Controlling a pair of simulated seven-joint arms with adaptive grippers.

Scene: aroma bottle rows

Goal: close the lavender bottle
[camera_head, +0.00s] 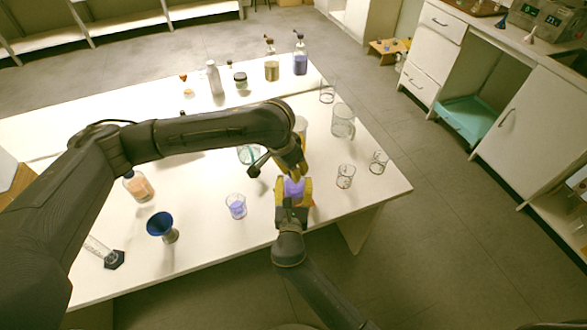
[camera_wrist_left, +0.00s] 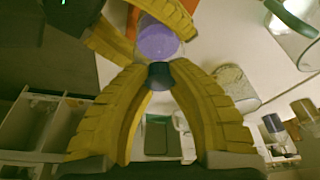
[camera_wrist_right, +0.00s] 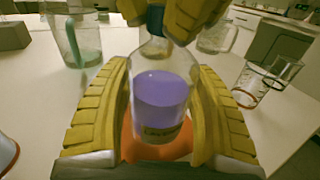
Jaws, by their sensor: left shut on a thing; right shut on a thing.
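The lavender bottle (camera_wrist_right: 160,100) is clear glass with purple liquid and a label. It stands upright between the yellow fingers of my right gripper (camera_head: 293,190), which is shut on it; its purple body shows in the left wrist view (camera_wrist_left: 157,40). My left gripper (camera_head: 292,167) is directly above, shut on the dark blue cap (camera_wrist_left: 158,75). The cap (camera_wrist_right: 155,18) is at the bottle's mouth, in line with the neck. My left fingers partly hide the neck, so I cannot tell whether the cap is fully seated.
A beaker of purple liquid (camera_head: 236,207) and a blue funnel (camera_head: 161,227) stand to the left. Empty glass beakers (camera_head: 345,176) (camera_head: 379,161) and a glass jug (camera_head: 342,121) stand to the right. An orange-filled bottle (camera_head: 138,187) is near my left arm. Several bottles stand at the back.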

